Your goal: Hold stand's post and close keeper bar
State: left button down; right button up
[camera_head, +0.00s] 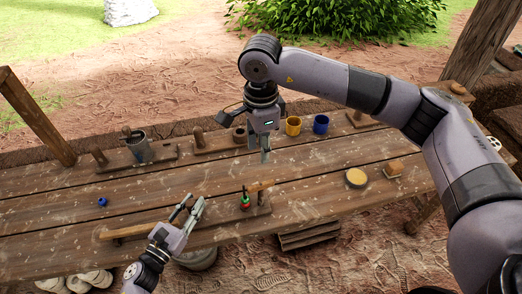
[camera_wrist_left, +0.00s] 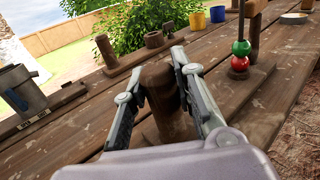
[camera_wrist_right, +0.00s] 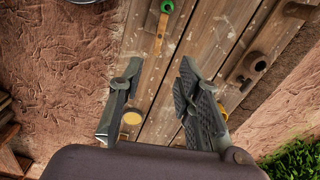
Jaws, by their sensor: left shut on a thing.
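The stand is a low wooden plank (camera_wrist_left: 262,78) with upright posts, near the table's front edge. My left gripper (camera_head: 191,206) is shut on its brown left post (camera_wrist_left: 162,92); the fingers lie on both sides of it in the left wrist view. A green bead (camera_wrist_left: 241,48) above a red bead (camera_wrist_left: 239,65) sits on a dark rod by the far post. A pale wooden bar (camera_head: 261,186), apparently the keeper bar, sticks out at the stand's right end; it also shows in the right wrist view (camera_wrist_right: 160,32). My right gripper (camera_head: 259,150) is open and empty above the table, behind the bar.
Wooden holders, a grey metal can (camera_head: 139,147), a yellow cup (camera_head: 293,125) and a blue cup (camera_head: 321,123) line the back edge. A round yellow disc (camera_head: 356,178) lies to the right. A small blue piece (camera_head: 102,201) lies left. The table's middle is mostly clear.

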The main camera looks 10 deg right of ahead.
pick_arm(q)
jog(key=c, duration=1.2)
grip_release()
jog(key=shift+c, duration=0.2)
pick_arm(e)
jog(key=shift+r, duration=0.65)
